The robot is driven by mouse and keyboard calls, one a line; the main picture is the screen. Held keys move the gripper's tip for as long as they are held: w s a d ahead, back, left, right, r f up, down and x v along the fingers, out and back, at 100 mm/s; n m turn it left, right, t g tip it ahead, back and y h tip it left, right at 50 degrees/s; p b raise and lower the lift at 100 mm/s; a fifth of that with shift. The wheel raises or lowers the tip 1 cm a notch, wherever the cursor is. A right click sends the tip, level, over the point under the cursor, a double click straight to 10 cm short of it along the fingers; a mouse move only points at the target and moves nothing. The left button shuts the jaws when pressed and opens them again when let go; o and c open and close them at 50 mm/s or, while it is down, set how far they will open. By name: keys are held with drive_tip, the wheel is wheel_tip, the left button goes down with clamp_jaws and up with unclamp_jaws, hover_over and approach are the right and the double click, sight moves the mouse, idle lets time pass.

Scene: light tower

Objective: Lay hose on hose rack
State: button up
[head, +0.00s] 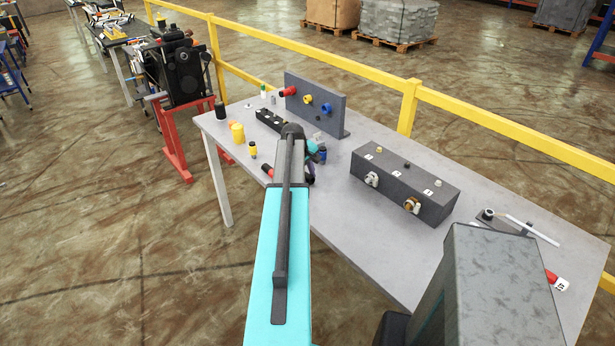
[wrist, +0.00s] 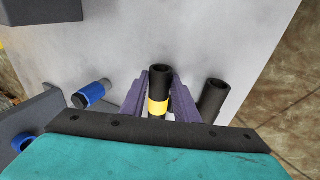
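My gripper (head: 309,178) is low over the near left part of the table. In the wrist view its two purple fingers (wrist: 160,82) lie on either side of a black tube with a yellow band (wrist: 157,107). I cannot tell whether they press on it. The tube's lower part is hidden by my wrist. A second black tube (wrist: 213,97) is just right of the fingers, outside them. A small blue and black fitting (wrist: 92,93) lies to the left. I cannot make out which piece is the hose. No hose rack is clearly identifiable.
A grey upright board (head: 315,104) with red, yellow and blue ports stands behind. A dark box (head: 405,184) with two front valves is to the right. Small yellow-black (head: 252,150) and red (head: 267,170) pieces are left of my gripper. A yellow rail (head: 408,107) runs behind the table.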

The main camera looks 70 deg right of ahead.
drive_tip(key=shift+a+f, duration=0.5)
drive_tip(key=shift+f, duration=0.4)
drive_tip(key=shift+w+a+r+b, duration=0.1)
drive_tip(key=shift+w+r+b, duration=0.1)
drive_tip(key=shift+r+b, duration=0.4)
drive_tip(key=s+d+b+v, duration=0.1)
drive_tip(key=b+v, duration=0.2)
drive_tip(key=v, duration=1)
drive_tip(key=shift+w+r, duration=0.35)
drive_tip(key=shift+r, duration=0.3)
